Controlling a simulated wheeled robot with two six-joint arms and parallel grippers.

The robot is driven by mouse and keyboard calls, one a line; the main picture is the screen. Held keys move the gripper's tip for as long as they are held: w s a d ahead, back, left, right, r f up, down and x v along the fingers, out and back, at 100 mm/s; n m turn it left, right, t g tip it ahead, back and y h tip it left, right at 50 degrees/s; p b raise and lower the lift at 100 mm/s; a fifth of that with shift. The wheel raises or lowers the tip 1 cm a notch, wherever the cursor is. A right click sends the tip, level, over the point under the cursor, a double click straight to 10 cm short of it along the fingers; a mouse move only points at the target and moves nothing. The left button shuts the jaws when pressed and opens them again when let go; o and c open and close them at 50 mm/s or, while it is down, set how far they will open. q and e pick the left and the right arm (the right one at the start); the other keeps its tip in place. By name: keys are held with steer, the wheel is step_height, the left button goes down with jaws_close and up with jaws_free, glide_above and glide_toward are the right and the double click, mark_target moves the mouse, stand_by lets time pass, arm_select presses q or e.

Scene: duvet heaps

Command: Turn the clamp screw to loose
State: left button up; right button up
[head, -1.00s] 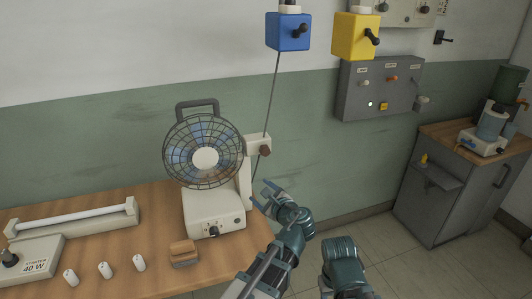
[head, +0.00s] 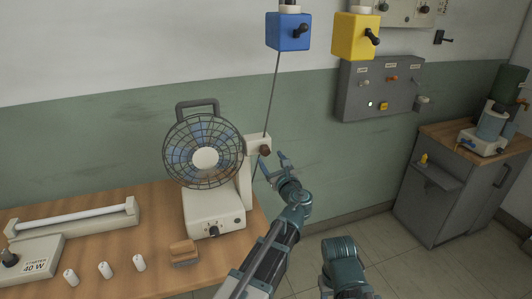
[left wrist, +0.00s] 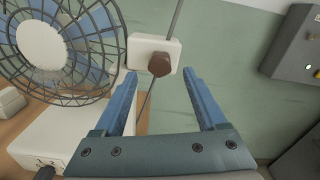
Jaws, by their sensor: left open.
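A brown round knob (head: 265,150), seemingly the clamp screw, sticks out from a small white block (head: 253,145) beside the fan (head: 203,152). The knob (left wrist: 158,63) and the block (left wrist: 142,50) also show in the left wrist view. My left gripper (head: 273,160) is open and empty, just below and right of the knob in the head view. In the left wrist view my left gripper (left wrist: 159,74) has its fingertips spread on either side of the knob, apparently short of it. I cannot tell how tight the screw is. My right gripper is out of view.
The fan stands on a wooden bench (head: 105,200) with a lamp tube (head: 75,219) and several white cylinders. A thin cord (head: 272,95) runs from the blue box (head: 289,32) down past the block.

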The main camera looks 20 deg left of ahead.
mark_target(266, 152)
arm_select(q)
steer(key=x, duration=0.5)
steer(key=shift+w+a, duration=0.25)
steer(key=shift+w, duration=0.05)
jaws_close()
